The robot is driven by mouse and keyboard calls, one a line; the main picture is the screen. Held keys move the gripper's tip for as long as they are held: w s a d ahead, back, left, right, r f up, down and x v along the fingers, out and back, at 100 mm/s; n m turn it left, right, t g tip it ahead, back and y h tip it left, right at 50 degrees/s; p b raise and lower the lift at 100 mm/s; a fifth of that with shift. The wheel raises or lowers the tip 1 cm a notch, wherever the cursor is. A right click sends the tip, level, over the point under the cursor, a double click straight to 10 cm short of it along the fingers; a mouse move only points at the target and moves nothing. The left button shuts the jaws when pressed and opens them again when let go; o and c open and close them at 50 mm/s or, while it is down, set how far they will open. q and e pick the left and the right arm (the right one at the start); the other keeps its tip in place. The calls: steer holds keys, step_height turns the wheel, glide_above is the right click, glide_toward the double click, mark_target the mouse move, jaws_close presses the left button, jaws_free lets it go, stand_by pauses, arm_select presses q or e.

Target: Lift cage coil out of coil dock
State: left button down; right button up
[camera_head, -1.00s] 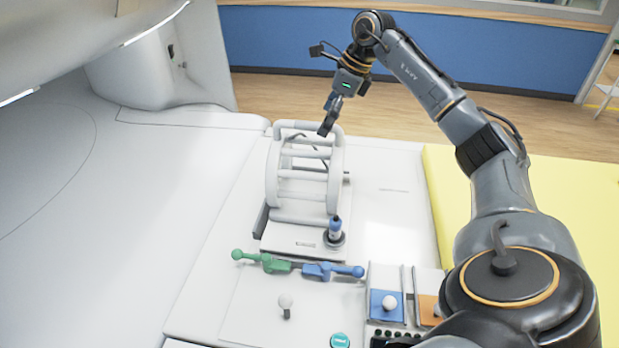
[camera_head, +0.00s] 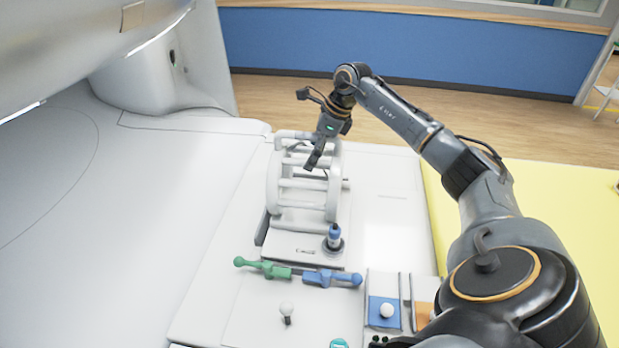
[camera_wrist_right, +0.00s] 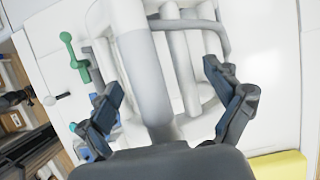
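The cage coil (camera_head: 303,184), a pale grey frame of rings joined by bars, sits on the white coil dock (camera_head: 291,242) on the table. My right gripper (camera_head: 313,163) is at the upper part of the coil in the head view. In the right wrist view my right gripper (camera_wrist_right: 165,98) has its fingers spread wide, one on each side of a thick pale bar of the cage coil (camera_wrist_right: 146,80). A gap shows between the bar and each finger, so the bar is not clamped. My left gripper is not in view.
A blue-topped knob (camera_head: 334,237) stands at the dock's front right. A green handle (camera_head: 262,267) and blue handle (camera_head: 332,278) lie in front. The large white scanner housing (camera_head: 150,50) is at left, a yellow pad (camera_head: 540,200) at right.

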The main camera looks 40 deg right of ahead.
steer(key=c, duration=1.4)
steer(key=shift+w+r, duration=0.1)
steer(key=shift+r, duration=0.05)
steer(key=shift+c, duration=0.6)
